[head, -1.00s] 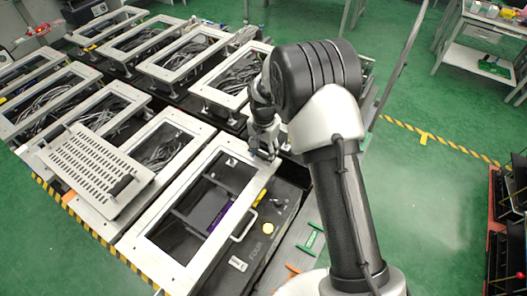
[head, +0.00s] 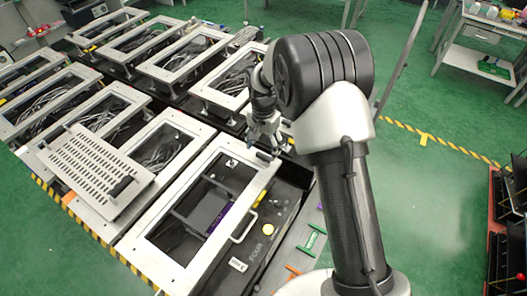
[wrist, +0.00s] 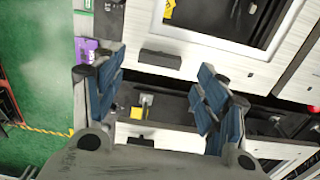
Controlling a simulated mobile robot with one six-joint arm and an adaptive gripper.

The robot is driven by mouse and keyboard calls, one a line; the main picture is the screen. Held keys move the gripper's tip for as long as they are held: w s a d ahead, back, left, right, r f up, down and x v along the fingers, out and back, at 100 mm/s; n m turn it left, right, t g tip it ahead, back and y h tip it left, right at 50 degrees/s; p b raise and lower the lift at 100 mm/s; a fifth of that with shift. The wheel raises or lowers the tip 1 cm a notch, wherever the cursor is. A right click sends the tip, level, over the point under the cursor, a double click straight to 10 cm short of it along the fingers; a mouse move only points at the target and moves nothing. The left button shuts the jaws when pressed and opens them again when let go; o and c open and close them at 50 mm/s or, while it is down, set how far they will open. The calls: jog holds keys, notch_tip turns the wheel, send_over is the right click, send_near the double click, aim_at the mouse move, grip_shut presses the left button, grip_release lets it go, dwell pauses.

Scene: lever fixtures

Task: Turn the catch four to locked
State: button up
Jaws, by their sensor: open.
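My gripper (head: 265,138) is above the far right corner of the nearest white-framed case (head: 163,262), beside the dark panel (head: 262,270) printed FOUR. A small black bar (head: 265,157) lies on the frame just below the fingertips; I cannot tell for sure that it is catch four, or which way it is set. In the wrist view my gripper (wrist: 147,75) is open, its blue-padded fingers wide apart with nothing between them. A black bar (wrist: 160,59) on a white frame shows beyond the fingertips, apart from them.
A perforated plate (head: 85,165) with a black grip lies to the left. More framed cases with cables fill the back.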

aim_at(264, 156)
notch_tip(264, 156, up, 8)
jog(key=shift+r, duration=0.1)
dwell(0.5)
jog(key=s+d+r+n+t+b, duration=0.1)
jog(key=s+d+r+n, duration=0.1)
jog(key=s+d+r, duration=0.35)
jog(key=s+d+r+n+t+b, duration=0.1)
jog(key=s+d+r, duration=0.1)
jog(key=s+r, duration=0.7)
jog(key=s+d+n+t+b, duration=0.1)
jog(key=s+d+n, duration=0.1)
jog(key=s, duration=0.6)
jog(key=s+d+f+n+t, duration=0.1)
jog(key=s+d, duration=0.1)
jog(key=s, duration=0.7)
jog(key=shift+s+d+f+n+t+b, duration=0.2)
jog(key=shift+s+f+n+t+b, duration=0.1)
jog(key=shift+n+b, duration=0.1)
